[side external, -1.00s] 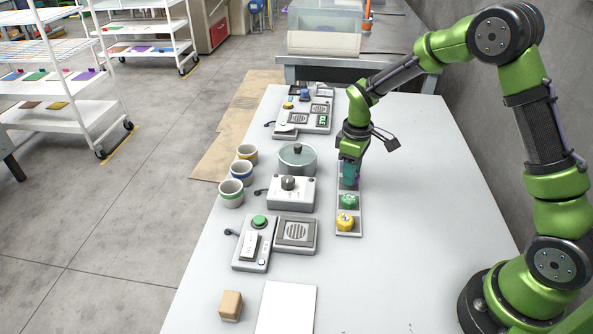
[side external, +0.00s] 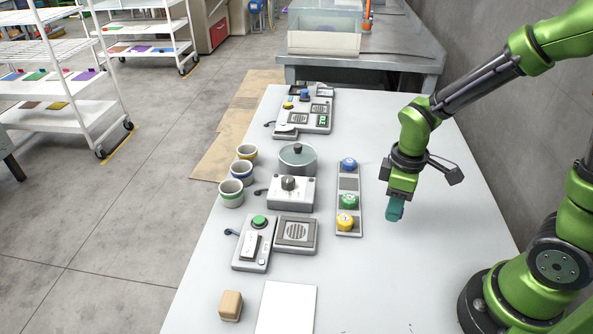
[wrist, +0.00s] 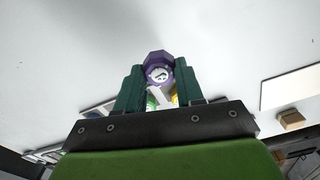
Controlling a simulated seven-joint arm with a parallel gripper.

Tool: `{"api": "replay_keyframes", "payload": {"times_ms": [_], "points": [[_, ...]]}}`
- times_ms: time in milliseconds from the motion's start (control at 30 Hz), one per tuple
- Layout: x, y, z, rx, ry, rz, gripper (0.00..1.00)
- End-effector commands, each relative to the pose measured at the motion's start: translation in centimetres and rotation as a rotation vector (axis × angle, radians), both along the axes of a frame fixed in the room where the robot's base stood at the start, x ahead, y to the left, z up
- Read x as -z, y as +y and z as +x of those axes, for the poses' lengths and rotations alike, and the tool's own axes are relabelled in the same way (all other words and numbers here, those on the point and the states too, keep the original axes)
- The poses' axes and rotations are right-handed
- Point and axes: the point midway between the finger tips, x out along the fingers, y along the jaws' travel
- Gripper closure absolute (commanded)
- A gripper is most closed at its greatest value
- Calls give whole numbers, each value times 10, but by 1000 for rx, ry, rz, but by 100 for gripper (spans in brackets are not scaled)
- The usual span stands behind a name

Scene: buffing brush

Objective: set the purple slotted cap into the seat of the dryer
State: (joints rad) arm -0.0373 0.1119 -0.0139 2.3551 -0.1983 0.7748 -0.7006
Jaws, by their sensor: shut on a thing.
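The purple slotted cap (wrist: 158,66) is between the dark green fingertips of my gripper (wrist: 159,72) in the wrist view. Its pale round face with dark marks shows. In the side view my gripper (side external: 394,212) is shut, tilted and held above the bare table right of the cap rack; the cap is hidden there. The grey rack (side external: 348,184) holds a blue cap (side external: 348,164), a green cap (side external: 349,202) and a yellow cap (side external: 345,221). Which of the devices is the dryer, and its seat, I cannot tell.
Left of the rack stand a dial box (side external: 291,193), a lidded pot (side external: 297,160), a grille box (side external: 296,234), a green-button switch box (side external: 252,248) and several cups (side external: 231,193). A panel device (side external: 303,115) is farther back.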

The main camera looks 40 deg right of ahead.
Motion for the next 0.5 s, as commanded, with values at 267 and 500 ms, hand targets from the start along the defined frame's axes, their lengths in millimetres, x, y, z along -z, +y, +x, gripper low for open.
{"api": "replay_keyframes", "payload": {"times_ms": [267,500], "points": [[-10,83,-15,-248,-8,2,91],[-14,112,-18,-276,5,-1,91]]}}
